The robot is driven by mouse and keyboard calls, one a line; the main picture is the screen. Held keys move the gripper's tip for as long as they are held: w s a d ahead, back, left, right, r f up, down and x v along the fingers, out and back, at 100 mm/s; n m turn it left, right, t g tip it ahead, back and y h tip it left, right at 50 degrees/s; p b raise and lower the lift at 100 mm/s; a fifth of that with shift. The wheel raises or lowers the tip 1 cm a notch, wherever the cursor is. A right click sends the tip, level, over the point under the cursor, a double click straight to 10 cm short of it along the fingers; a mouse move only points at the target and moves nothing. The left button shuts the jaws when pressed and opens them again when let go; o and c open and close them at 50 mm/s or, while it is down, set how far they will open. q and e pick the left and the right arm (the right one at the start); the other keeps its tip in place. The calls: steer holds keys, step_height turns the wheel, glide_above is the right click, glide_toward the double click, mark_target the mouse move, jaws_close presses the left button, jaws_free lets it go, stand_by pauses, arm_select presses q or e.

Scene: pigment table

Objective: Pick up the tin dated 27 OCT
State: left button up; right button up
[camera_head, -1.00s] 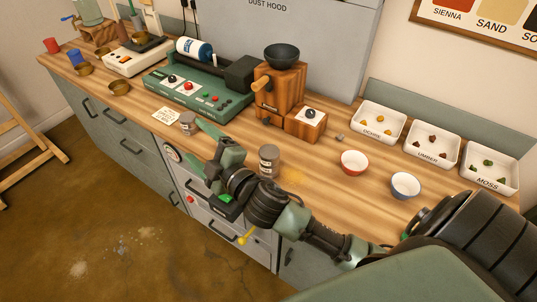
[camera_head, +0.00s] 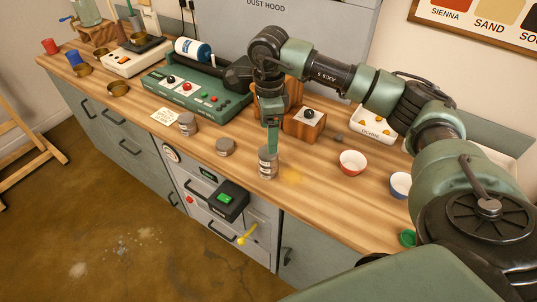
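Labels show on the left and right tins, but I cannot read any date, so I cannot tell which is 27 OCT. My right gripper (camera_head: 271,147) points down with its green fingers at the top of the right tin. The fingers are seen edge-on, overlapping, so their gap and any grip on the tin are hidden. My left gripper is not in view.
Behind my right gripper stand a wooden grinder, partly hidden, and a green machine (camera_head: 190,95). A red bowl (camera_head: 352,163) and a blue bowl (camera_head: 400,185) stand to the right. A paper note (camera_head: 165,116) lies at left. A black box with a green button (camera_head: 228,199) juts from the drawers.

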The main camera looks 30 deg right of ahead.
mark_target(268, 155)
step_height(268, 155, down, 7)
steer(key=p, duration=0.3)
steer(key=shift+w+d+p, duration=0.1)
steer(key=shift+w+p, duration=0.05)
steer(key=shift+p, duration=0.2)
steer(key=shift+f, duration=0.3)
steer(key=c, duration=1.5)
steer(key=shift+w+r, duration=0.1)
steer(key=shift+r, duration=0.05)
